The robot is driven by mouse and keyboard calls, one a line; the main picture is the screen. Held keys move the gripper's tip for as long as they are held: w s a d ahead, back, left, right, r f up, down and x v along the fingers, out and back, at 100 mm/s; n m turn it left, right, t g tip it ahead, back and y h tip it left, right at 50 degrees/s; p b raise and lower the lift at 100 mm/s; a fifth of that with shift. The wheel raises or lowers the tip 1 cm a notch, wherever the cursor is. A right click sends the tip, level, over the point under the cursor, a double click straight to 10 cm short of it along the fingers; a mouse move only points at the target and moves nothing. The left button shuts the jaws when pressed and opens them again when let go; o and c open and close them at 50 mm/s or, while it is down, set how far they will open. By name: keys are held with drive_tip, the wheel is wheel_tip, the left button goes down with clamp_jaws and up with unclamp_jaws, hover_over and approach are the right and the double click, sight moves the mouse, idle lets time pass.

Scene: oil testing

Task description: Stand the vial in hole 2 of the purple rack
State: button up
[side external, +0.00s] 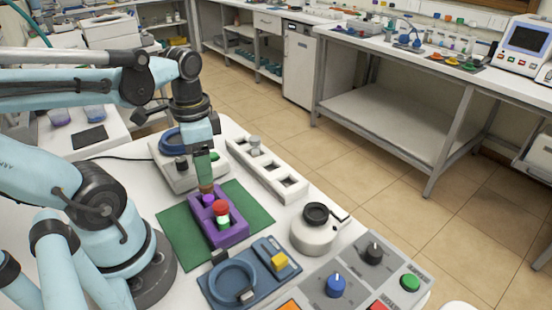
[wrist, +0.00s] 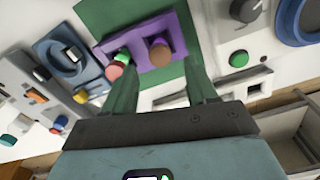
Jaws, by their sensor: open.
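The purple rack (side external: 234,232) lies on a green mat (side external: 176,236); it also shows in the wrist view (wrist: 178,32). A vial with a brown top (side external: 206,188) is at the rack's far end, just below my gripper (side external: 205,180). Its round brown top (wrist: 160,52) shows between my finger lines in the wrist view. I cannot tell how deep it sits in a hole. A red-topped vial with a pale green body (side external: 222,211) stands nearer the rack's middle. My gripper (wrist: 163,66) is open, pointing down, its fingers apart on either side of the brown top.
A long white rack (side external: 280,172) with square holes and a grey-topped piece (side external: 254,144) lies behind. A round white device (side external: 313,236) stands at the right. A blue tray (side external: 258,262) and a grey control panel (side external: 355,275) lie in front.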

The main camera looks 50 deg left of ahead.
wheel_tip(320, 180, up, 6)
drive_tip(key=w+d+f+n+t, duration=0.2)
drive_tip(key=w+d+t, duration=0.4)
drive_tip(key=w, duration=0.4)
drive_tip(key=shift+f+n+t, duration=0.4)
drive_tip(key=shift+f+t, duration=0.2)
idle(0.6)
